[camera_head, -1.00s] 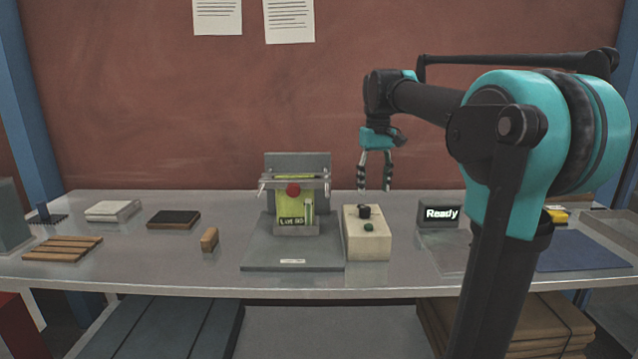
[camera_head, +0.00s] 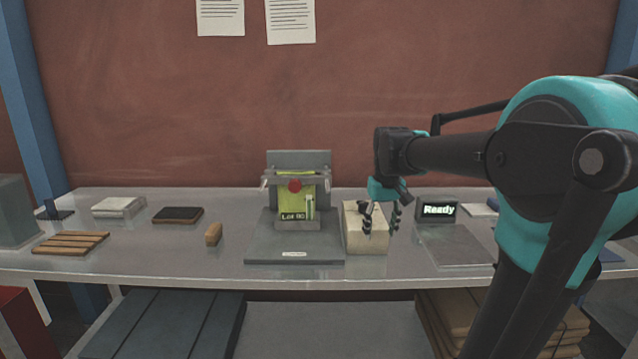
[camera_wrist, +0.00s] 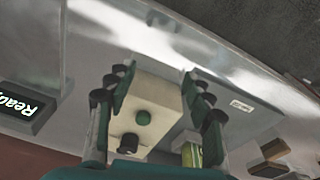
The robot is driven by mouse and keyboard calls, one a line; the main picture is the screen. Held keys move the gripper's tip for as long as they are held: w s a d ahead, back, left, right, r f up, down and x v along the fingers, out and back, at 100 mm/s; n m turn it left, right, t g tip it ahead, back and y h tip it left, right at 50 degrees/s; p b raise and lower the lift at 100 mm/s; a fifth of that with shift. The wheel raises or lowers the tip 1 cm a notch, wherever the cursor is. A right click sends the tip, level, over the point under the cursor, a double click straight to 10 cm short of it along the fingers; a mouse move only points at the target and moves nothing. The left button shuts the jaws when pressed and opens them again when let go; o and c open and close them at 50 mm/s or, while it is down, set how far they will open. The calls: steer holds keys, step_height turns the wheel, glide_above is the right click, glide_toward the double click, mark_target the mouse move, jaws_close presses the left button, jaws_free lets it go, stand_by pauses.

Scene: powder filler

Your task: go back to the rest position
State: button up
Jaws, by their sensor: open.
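My gripper (camera_head: 381,219) is open and empty in the head view. Its fingers are in front of the cream control box (camera_head: 352,237) and hide its buttons there. In the wrist view my gripper (camera_wrist: 160,98) has its fingers spread on either side of the picture. Between them the cream box (camera_wrist: 165,92) shows with a green button (camera_wrist: 143,118) and a black knob (camera_wrist: 129,140). I cannot tell how far the fingertips are from the box.
Left of the box stands the grey filler (camera_head: 294,254) with a yellow-green bag (camera_head: 290,205). A display reading "Ready" (camera_head: 437,210) is to the right. A small wooden block (camera_head: 213,235), a dark pad (camera_head: 178,215) and wooden slats (camera_head: 70,243) lie on the left of the table (camera_head: 150,262).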

steer(key=shift+m+t, duration=0.7)
steer(key=s+f, duration=0.2)
steer(key=f, duration=0.2)
steer(key=s+d+f, duration=0.1)
steer(key=s+f, duration=0.5)
steer(key=f, duration=0.1)
steer(key=shift+d+f, duration=0.3)
steer(key=s+f+m+t, duration=0.1)
steer(key=s+f, duration=0.8)
steer(key=shift+s+d+f, duration=0.25)
steer(key=shift+s+d, duration=0.15)
steer(key=shift+d, duration=0.05)
steer(key=shift+o, duration=0.4)
